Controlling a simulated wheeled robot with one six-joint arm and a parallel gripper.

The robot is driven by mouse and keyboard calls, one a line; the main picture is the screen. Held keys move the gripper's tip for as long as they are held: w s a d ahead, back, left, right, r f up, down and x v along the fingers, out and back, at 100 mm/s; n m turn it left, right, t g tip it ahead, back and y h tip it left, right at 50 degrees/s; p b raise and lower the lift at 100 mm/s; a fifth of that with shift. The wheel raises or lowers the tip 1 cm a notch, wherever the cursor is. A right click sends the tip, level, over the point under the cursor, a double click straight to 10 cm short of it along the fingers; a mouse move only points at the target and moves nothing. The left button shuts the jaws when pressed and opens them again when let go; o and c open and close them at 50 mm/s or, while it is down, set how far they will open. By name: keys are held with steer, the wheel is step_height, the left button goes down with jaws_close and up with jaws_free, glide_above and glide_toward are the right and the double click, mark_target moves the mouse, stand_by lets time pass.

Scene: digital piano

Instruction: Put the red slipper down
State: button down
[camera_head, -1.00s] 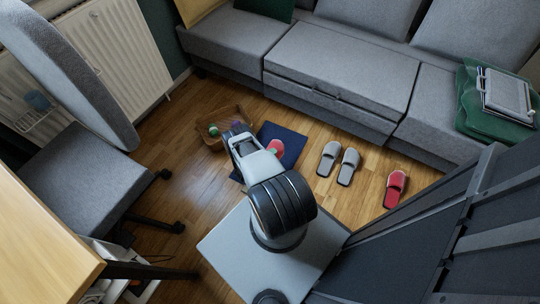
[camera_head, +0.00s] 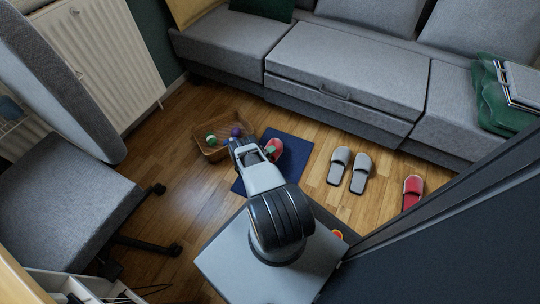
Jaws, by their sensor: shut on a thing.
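One red slipper (camera_head: 275,148) shows beside the end of my arm, over the dark blue mat (camera_head: 292,160). A small green patch shows at its near side. My gripper (camera_head: 240,147) is shut on this slipper; the arm hides the fingers' contact and part of the slipper. I cannot tell from this view whether the slipper touches the mat. Another red slipper (camera_head: 412,190) lies on the wooden floor at the right, close to a dark panel edge.
A wicker basket (camera_head: 212,153) with small coloured balls stands left of the mat, close to my gripper. A pair of grey slippers (camera_head: 350,170) lies right of the mat. The grey sofa (camera_head: 345,75) runs behind. An office chair (camera_head: 60,215) stands at left.

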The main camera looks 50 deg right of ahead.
steer(key=shift+w+d+f+b, duration=0.1)
steer(key=shift+w+f+b, duration=0.1)
steer(key=shift+f+b, duration=0.75)
steer(key=shift+w+d+f+b, duration=0.1)
steer(key=shift+w+f+b, duration=0.05)
steer(key=shift+f+b, duration=0.75)
steer(key=shift+f, duration=0.15)
steer(key=shift+f, duration=0.15)
steer(key=c, duration=1.2)
jaws_free()
steer(key=shift+c, duration=0.2)
